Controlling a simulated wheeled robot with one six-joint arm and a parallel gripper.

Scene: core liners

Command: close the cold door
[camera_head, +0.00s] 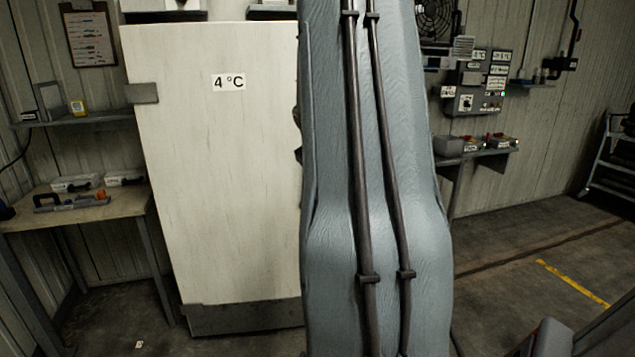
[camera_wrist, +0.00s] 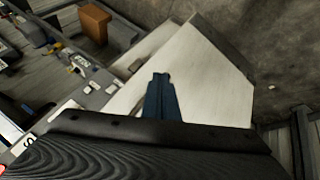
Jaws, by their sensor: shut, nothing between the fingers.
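The cold door (camera_head: 220,170) is a tall white panel marked "4 °C" left of centre in the head view. Grey hinge-like plates show at its left edge, and a dark fitting (camera_head: 297,135) shows at its right edge, partly behind my arm. My arm covers what lies right of the door, so I cannot tell how far it stands open. In the wrist view my gripper (camera_wrist: 160,77) shows as shut blue fingers, empty, in front of a pale panel (camera_wrist: 205,80) that looks like the door. I cannot tell whether they touch.
A bench (camera_head: 85,212) with cases and a tool stands left of the door, under a shelf (camera_head: 100,117). A control box (camera_head: 478,85) and small shelf (camera_head: 485,157) are on the wall at right. A rack (camera_head: 610,160) stands far right.

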